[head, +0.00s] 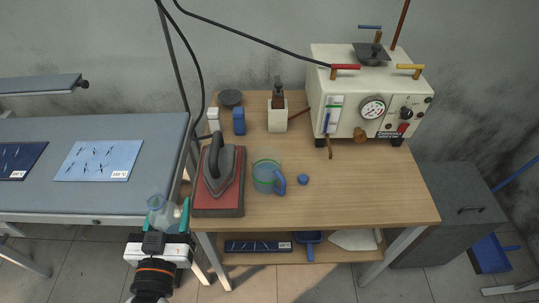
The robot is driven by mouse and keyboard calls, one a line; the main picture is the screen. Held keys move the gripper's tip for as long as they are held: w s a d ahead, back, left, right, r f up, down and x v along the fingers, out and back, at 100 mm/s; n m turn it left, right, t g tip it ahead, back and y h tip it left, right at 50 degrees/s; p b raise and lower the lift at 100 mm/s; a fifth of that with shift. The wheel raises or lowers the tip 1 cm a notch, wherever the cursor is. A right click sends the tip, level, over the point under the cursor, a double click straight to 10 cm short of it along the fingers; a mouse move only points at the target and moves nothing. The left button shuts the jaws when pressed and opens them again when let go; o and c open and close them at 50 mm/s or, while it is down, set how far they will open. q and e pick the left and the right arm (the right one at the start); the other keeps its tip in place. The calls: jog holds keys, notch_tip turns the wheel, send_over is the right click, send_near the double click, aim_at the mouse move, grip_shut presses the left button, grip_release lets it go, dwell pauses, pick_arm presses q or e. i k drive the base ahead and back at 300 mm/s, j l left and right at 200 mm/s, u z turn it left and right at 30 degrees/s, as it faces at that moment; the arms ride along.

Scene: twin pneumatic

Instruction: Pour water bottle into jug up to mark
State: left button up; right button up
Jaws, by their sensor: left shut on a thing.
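The jug (265,178) stands upright on the wooden table, with a blue handle on its right and a greenish line around its upper part. I cannot tell a water level in it. My left gripper (168,219) is at the table's front left corner, to the left of and nearer than the jug. It is shut on a clear bluish bottle (157,203), which shows between its teal fingers. The bottle is apart from the jug. A small blue round cap (303,180) lies on the table just right of the jug. My right gripper is not in view.
An iron (222,172) rests on a red pad between the bottle and the jug. A cream steam unit (370,95) with a gauge stands at the back right. An ironing board (100,200) is at left. The table's front right (370,205) is clear.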

aim_at(266, 161)
jog(key=i+l, duration=0.15)
jog(key=l, duration=0.25)
jog(key=i+l, duration=0.15)
jog(key=l, duration=0.25)
jog(key=i+l+u, duration=0.1)
jog(key=l, duration=0.3)
jog(key=i+l, duration=0.2)
jog(key=l, duration=0.2)
